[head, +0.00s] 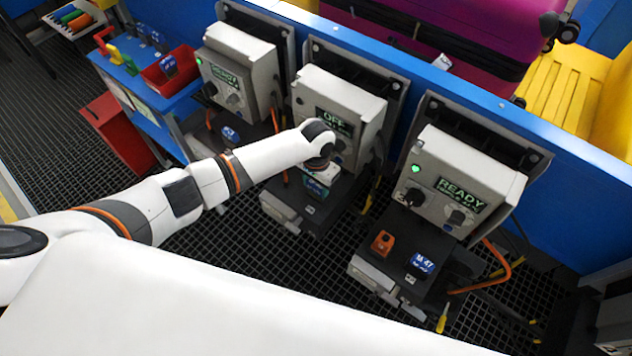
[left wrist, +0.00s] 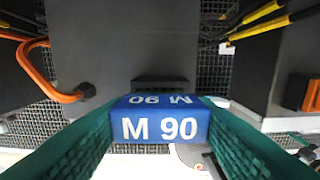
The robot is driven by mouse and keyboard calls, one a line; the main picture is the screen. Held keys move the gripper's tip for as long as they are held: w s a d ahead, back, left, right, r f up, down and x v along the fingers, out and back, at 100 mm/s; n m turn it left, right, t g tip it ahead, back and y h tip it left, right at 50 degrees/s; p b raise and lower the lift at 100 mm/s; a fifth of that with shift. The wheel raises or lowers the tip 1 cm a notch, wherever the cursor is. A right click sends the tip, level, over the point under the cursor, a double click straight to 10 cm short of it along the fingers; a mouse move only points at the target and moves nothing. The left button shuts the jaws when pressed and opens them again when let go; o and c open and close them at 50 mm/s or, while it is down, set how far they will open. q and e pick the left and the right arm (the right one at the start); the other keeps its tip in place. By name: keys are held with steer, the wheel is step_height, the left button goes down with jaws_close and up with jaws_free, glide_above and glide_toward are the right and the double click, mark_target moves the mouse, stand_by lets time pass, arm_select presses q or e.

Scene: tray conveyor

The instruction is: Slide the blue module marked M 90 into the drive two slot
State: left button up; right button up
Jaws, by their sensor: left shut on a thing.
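The blue module marked M 90 (left wrist: 160,124) is between the green pads of my left gripper (left wrist: 160,128) in the left wrist view. The gripper is shut on it. In the head view my left gripper (head: 320,178) is over the dark base of the middle drive (head: 338,105), whose display reads OFF. A small blue patch of the module (head: 316,188) shows below it. In the left wrist view a dark slot (left wrist: 160,84) lies just beyond the module in the dark housing. I cannot tell whether the module touches it. My right gripper is not in view.
The right drive (head: 458,180) reads READY and has a blue M 47 module (head: 423,262) in its base. The left drive (head: 238,75) also shows READY, with a blue module (head: 230,134) below. A red bin (head: 170,72) stands on the blue bench. Orange cables (left wrist: 45,72) run beside the housing.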

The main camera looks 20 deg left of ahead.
arm_select(q)
steer(key=shift+f+b, duration=0.9)
steer(key=shift+f, duration=0.6)
steer(key=o, duration=1.1)
step_height(320, 180, up, 12)
